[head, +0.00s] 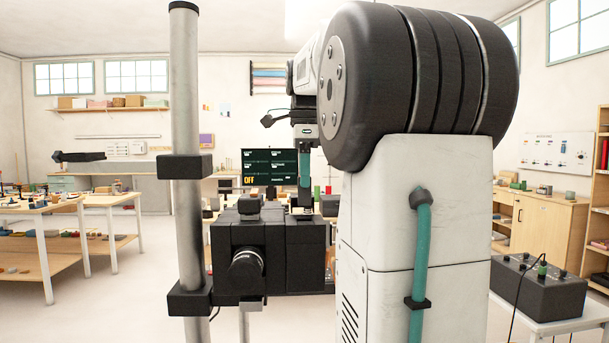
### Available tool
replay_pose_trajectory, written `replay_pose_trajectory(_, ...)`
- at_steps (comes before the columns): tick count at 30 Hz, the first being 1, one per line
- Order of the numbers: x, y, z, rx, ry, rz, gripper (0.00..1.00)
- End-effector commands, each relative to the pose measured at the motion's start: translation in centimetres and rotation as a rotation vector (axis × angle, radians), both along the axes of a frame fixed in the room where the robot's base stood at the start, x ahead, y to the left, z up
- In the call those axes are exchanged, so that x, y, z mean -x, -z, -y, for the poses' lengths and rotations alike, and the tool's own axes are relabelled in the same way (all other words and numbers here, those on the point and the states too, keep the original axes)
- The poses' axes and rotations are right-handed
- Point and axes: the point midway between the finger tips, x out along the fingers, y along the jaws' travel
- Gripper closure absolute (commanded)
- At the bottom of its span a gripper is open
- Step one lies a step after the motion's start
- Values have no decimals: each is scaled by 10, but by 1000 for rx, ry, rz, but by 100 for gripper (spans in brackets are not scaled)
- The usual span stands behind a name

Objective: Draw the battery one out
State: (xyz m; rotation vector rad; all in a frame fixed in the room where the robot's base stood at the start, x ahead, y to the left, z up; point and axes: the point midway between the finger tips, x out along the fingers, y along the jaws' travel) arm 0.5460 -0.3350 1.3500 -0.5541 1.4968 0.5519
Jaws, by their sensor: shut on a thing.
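My gripper (304,183) shows small and dark, pointing down in the middle of the head view, below the white wrist of my arm. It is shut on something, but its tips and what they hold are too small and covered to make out. Dark parts in front hide the area below it. I cannot pick out anything marked as a battery in this view.
A dark screen (262,167) reading "OFF" stands behind my gripper. Small coloured items sit near it. Wooden tables (45,209) with loose parts stand at left. At right are a wooden cabinet (545,222) and a dark box with knobs (538,286) on a white table.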

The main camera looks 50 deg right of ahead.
Motion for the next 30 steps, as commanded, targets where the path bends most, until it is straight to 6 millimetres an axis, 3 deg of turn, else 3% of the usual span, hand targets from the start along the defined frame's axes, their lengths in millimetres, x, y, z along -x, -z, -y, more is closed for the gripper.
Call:
replay_pose_trajectory(21,0,-35,0,0,0,0,100)
replay_pose_trajectory(30,0,-39,0,0,0,0,100)
